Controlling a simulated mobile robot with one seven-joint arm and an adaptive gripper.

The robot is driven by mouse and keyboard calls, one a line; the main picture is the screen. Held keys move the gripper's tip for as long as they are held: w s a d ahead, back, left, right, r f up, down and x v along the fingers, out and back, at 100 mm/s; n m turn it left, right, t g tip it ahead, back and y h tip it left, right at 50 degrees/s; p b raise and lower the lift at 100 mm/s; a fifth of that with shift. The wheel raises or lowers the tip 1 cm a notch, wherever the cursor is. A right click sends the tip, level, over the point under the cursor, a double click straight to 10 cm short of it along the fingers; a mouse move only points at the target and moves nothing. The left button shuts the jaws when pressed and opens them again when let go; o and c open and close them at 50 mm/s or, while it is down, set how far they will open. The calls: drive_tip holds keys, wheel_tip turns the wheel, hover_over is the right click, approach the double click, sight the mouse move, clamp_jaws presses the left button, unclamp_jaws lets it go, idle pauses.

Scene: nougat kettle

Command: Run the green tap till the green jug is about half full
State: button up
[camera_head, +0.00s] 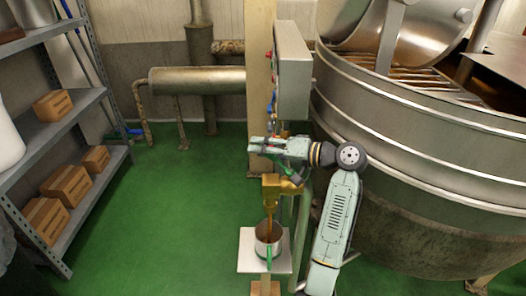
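The brass tap (284,188) sits below my gripper, with a brown stream (269,222) running from its spout. The stream falls into the jug (276,247), a pale, metallic-looking vessel with a green handle (268,258) on its near side. The jug stands upright on a small white stand top (250,262). Brown liquid shows inside the jug, but its exact level is hard to tell. My gripper (258,146) points left, just above the tap. The tap's lever is largely hidden, and I cannot tell whether the fingers touch it or are closed.
A large metal kettle (420,150) fills the right side. A post (259,90) with a grey box (293,70) stands behind my gripper. A grey shelf (75,125) holds several cardboard boxes at left. The green floor (175,215) between shelf and stand is clear.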

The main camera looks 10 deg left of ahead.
wheel_tip(320, 180, up, 10)
drive_tip(key=shift+f, duration=0.2)
